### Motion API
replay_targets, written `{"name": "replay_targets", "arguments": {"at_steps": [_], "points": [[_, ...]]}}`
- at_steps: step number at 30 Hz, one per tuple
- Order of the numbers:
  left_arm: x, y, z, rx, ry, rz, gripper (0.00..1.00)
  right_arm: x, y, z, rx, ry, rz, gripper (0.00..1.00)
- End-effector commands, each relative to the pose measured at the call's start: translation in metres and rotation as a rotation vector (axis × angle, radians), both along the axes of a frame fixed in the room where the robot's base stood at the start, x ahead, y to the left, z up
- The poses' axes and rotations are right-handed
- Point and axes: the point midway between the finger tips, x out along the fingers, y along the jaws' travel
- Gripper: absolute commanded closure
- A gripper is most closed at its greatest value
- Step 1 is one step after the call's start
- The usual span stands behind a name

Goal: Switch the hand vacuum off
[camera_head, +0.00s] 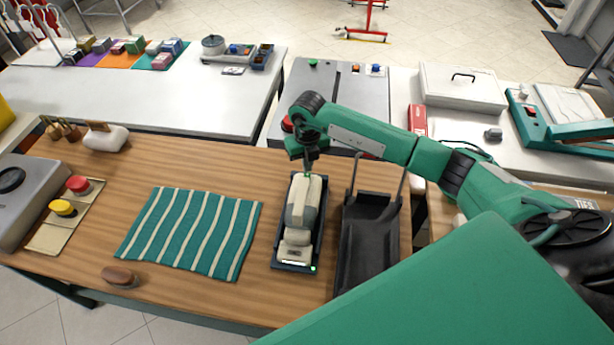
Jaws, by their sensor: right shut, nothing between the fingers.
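The hand vacuum (302,205) is a cream-white device lying lengthwise in a narrow dark tray (276,251) on the wooden table. A small green light shows at the near right corner of the tray. My right arm reaches in from the right, and my right gripper (308,168) points down at the far end of the vacuum. The gripper is shut and empty. I cannot tell whether its tips touch the vacuum, and the switch is not clear to see. My left gripper is not in view.
A black open tray (366,245) with upright handles stands just right of the vacuum. A striped teal cloth (190,232) lies to the left, with a brown brush (120,277) near the front edge. A panel with red and yellow buttons (62,208) is at far left.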

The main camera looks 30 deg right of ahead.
Motion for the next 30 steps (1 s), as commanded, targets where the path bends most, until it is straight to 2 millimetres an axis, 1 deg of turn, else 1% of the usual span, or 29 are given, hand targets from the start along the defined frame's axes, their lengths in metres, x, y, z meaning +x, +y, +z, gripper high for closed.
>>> {"name": "replay_targets", "arguments": {"at_steps": [14,30], "points": [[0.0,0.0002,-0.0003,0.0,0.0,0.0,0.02,0.0,0.0001,-0.0004,0.0,0.0,0.0,1.0],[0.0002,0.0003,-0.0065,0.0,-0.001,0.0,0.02,0.0,-0.0001,-0.0082,0.0,0.0,0.0,1.0]]}}
